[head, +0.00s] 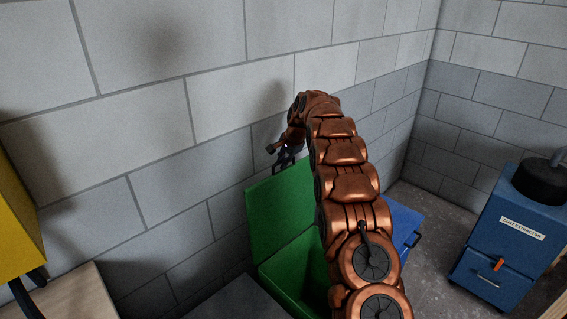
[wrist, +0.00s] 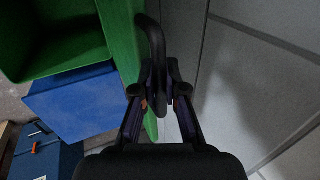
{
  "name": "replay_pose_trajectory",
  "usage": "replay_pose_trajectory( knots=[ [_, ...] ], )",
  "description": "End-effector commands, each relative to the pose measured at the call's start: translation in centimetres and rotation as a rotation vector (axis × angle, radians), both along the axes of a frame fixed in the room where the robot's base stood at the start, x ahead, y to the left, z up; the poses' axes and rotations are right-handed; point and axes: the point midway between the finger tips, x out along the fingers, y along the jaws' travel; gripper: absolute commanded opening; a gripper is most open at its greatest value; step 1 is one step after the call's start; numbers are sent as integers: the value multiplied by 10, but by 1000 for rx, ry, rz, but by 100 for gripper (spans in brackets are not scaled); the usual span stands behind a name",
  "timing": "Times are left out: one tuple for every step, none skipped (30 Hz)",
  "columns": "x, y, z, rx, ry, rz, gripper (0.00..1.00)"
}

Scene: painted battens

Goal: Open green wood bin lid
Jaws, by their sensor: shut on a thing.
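The green wood bin (head: 300,272) stands by the block wall with its lid (head: 272,208) swung up, roughly upright. The bin's open inside shows below the lid, and also at the upper left of the wrist view (wrist: 50,45). My gripper (head: 286,160) is at the lid's top edge. In the wrist view my gripper (wrist: 159,92) is shut on the black lid handle (wrist: 154,35), a bent bar beside the green lid (wrist: 122,35). My arm hides the right part of the bin in the head view.
A blue bin (head: 404,222) stands right of the green one, its top shut in the wrist view (wrist: 75,100). A blue dust extractor (head: 508,232) is at the right. The grey block wall (head: 230,110) is close behind the lid. A yellow thing (head: 15,225) is at the left.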

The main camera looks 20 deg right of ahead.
Motion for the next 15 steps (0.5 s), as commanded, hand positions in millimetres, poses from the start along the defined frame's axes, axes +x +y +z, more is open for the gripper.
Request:
replay_pose_trajectory(
  knots=[
    [2,-4,3,-3,-8,-7,0],
    [2,-4,3,-3,-9,-7,0],
    [2,-4,4,-3,-9,-8,0],
    [3,-4,3,-3,-9,-7,0],
    [3,-4,4,-3,-9,-7,0],
    [3,-3,4,-3,-9,-7,0],
    [3,-3,4,-3,-9,-6,0],
    [3,-3,4,-3,-9,-6,0],
    [3,-3,4,-3,-9,-6,0],
    [3,-3,4,-3,-9,-6,0],
    [3,-3,4,-3,-9,-6,0],
    [3,-3,4,-3,-9,-6,0],
    [3,-3,4,-3,-9,-6,0],
    [3,-3,4,-3,-9,-6,0],
    [3,-3,4,-3,-9,-6,13]
  ],
)
